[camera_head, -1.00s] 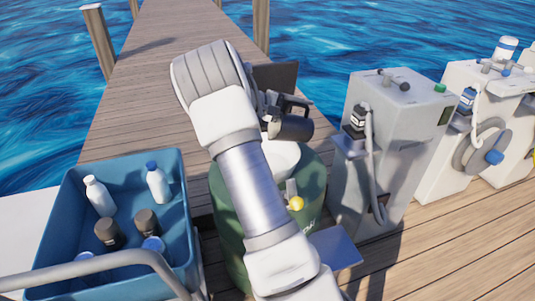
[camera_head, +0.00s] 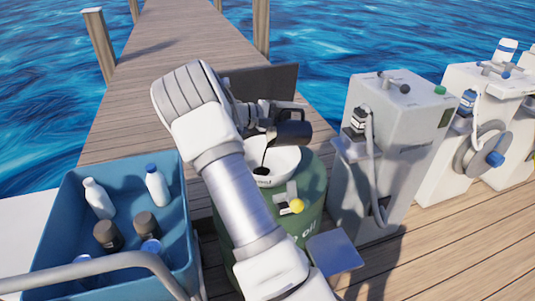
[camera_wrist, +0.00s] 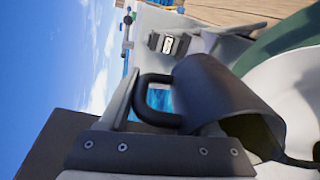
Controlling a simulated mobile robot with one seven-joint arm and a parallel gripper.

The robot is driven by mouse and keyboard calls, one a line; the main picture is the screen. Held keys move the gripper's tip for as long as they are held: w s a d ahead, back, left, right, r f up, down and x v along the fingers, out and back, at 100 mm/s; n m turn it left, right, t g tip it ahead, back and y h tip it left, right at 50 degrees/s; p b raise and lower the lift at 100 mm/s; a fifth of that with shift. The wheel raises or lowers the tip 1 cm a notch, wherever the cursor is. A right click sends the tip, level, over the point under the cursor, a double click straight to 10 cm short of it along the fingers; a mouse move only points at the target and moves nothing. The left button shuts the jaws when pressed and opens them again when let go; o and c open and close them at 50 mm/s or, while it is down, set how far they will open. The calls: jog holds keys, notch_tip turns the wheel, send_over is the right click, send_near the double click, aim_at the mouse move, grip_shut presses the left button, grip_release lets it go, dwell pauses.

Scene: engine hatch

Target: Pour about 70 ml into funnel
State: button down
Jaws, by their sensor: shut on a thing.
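A dark jug (camera_head: 292,133) with a loop handle is tilted over the white funnel (camera_head: 287,163). A thin dark stream (camera_head: 266,152) runs from its lip down into the funnel, where a small dark patch shows. The funnel sits on top of the green drum (camera_head: 312,195). My gripper (camera_head: 258,118) is shut on the jug, partly hidden by my arm in the head view. In the wrist view the jug (camera_wrist: 215,90) lies by the fingers, its mouth toward the funnel (camera_wrist: 290,90). The level inside the jug is hidden.
A blue bin (camera_head: 65,200) at left holds several bottles. A yellow knob (camera_head: 297,206) is on the drum's front, near a small blue panel (camera_head: 335,252). Grey dispenser cabinets (camera_head: 400,130) stand at right. A dark upright panel (camera_head: 262,82) stands behind the jug.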

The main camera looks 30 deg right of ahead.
jog(key=shift+a, duration=0.2)
dwell(0.6)
jog(key=shift+w+a+r+h, duration=0.2)
jog(key=shift+a+r+h, duration=0.45)
jog(key=shift+h, duration=0.45)
dwell(0.8)
jog(key=shift+f, duration=0.1)
jog(key=y, duration=0.1)
jog(key=d, duration=0.1)
jog(key=d+y, duration=0.1)
jog(key=shift+s+d+f+y, duration=0.15)
jog(key=shift+s+f+y, duration=0.15)
jog(key=shift+s+f, duration=0.1)
jog(key=shift+d+f+y, duration=0.1)
jog(key=shift+d+y, duration=0.05)
jog(key=shift+y, duration=0.15)
jog(key=shift+w, duration=0.1)
